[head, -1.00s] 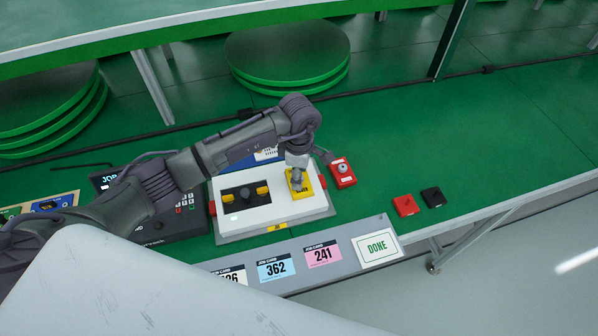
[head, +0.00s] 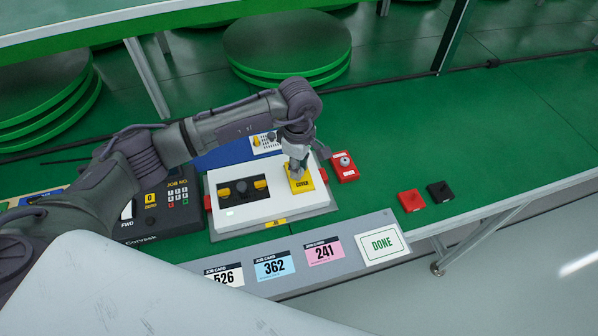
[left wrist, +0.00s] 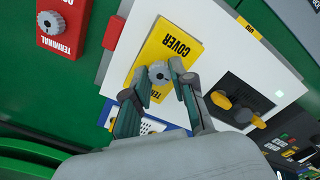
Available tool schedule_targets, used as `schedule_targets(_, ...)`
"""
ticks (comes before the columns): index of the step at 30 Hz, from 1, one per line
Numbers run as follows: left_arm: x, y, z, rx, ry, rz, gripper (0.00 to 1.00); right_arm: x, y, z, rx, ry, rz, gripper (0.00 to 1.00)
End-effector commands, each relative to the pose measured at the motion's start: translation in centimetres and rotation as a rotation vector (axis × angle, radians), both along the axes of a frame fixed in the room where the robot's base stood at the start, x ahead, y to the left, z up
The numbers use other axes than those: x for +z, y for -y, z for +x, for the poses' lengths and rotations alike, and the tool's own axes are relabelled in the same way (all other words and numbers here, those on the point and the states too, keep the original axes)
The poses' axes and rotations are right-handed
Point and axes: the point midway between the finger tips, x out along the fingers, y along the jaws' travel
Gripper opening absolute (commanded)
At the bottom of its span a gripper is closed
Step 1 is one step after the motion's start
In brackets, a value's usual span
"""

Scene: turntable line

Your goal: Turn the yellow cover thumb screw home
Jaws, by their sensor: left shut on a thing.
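The yellow cover (head: 300,183) lies on the right part of the white box (head: 265,206) in the head view. In the left wrist view the yellow cover (left wrist: 178,47) carries a grey knurled thumb screw (left wrist: 159,72). My left gripper (head: 297,172) comes down on the cover from above. In the left wrist view its fingers (left wrist: 157,82) are on either side of the thumb screw, shut on it. In the head view the gripper hides the screw. How deep the screw sits cannot be told. My right gripper is in neither view.
A red terminal block (head: 345,174) with its own knob stands right of the box. A keypad unit (head: 160,209) is on the left. Job cards (head: 274,266) and a DONE plate (head: 381,243) line the front edge. Red (head: 411,201) and black (head: 440,192) blocks lie farther right.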

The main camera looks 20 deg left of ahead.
Motion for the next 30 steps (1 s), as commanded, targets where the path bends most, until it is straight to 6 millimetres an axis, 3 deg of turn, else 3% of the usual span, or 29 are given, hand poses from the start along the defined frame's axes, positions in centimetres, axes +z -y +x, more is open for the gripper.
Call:
schedule_targets(10, 0.1, -0.1, 0.0, -0.014, 0.001, 0.001, 0.0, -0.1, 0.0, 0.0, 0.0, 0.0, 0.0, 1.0)
schedule_targets(11, 0.1, -0.1, 0.0, -0.014, 0.001, 0.001, 0.3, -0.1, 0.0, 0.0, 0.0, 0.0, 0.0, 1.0)
schedule_targets(15, 0.1, 0.0, 0.0, -0.013, 0.0, 0.001, 0.51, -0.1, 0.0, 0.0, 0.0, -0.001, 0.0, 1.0)
schedule_targets(25, 0.3, 0.0, 0.0, -0.013, 0.001, 0.0, 0.51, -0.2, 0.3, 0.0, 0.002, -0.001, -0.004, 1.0)
schedule_targets(30, 2.5, 0.0, 0.1, -0.014, 0.004, 0.0, 0.51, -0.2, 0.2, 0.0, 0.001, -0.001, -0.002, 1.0)
